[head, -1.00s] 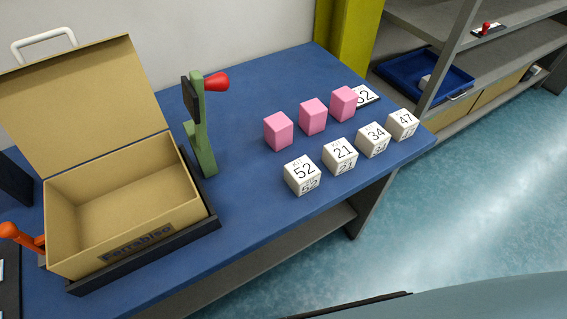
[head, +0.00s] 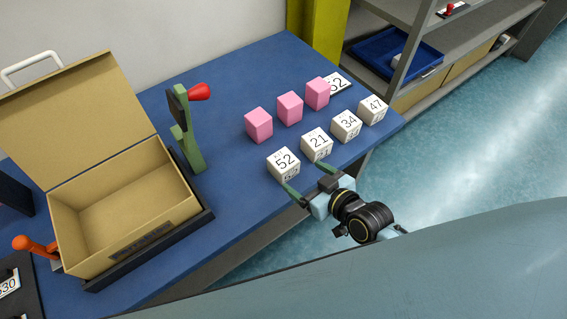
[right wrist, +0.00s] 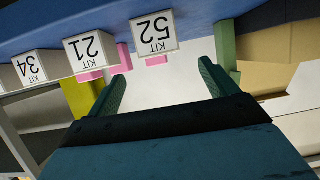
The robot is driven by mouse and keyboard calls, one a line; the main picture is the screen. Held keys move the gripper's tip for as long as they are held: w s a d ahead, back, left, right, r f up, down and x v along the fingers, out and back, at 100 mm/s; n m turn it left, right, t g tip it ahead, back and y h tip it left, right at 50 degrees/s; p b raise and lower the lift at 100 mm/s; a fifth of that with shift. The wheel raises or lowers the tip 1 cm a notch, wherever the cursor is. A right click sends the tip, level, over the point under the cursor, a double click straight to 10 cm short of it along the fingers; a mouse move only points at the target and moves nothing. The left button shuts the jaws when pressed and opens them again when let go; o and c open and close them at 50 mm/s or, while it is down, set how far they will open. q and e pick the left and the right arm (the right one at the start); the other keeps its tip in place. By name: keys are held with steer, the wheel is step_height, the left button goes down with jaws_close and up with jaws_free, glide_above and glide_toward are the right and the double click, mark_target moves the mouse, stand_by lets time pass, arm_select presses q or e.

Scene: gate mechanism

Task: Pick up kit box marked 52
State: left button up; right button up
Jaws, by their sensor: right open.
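The white kit box marked 52 (head: 284,164) stands on the blue table near its front edge, at the left end of a row of white numbered boxes. It also shows in the right wrist view (right wrist: 154,34), upside down, ahead of and between my fingers. My right gripper (head: 307,182) is open and empty at the table's front edge, just in front of box 52 and box 21 (head: 317,143). In the right wrist view its fingers (right wrist: 163,85) are spread, with box 52 beyond their tips. My left gripper is not in view.
Boxes 34 (head: 346,125) and 47 (head: 373,109) continue the row. Several pink blocks (head: 290,108) stand behind, beside a 52 card (head: 338,83). A green post with a red knob (head: 186,130) and an open cardboard box (head: 125,215) are left. An orange handle (head: 34,246) is far left.

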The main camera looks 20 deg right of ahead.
mark_target(284, 162)
steer(key=x, duration=1)
steer(key=shift+w+a+f+b, duration=0.1)
steer(key=shift+w+f+b, duration=0.1)
steer(key=shift+f+b, duration=0.2)
steer(key=shift+r, duration=0.1)
steer(key=c, duration=1.3)
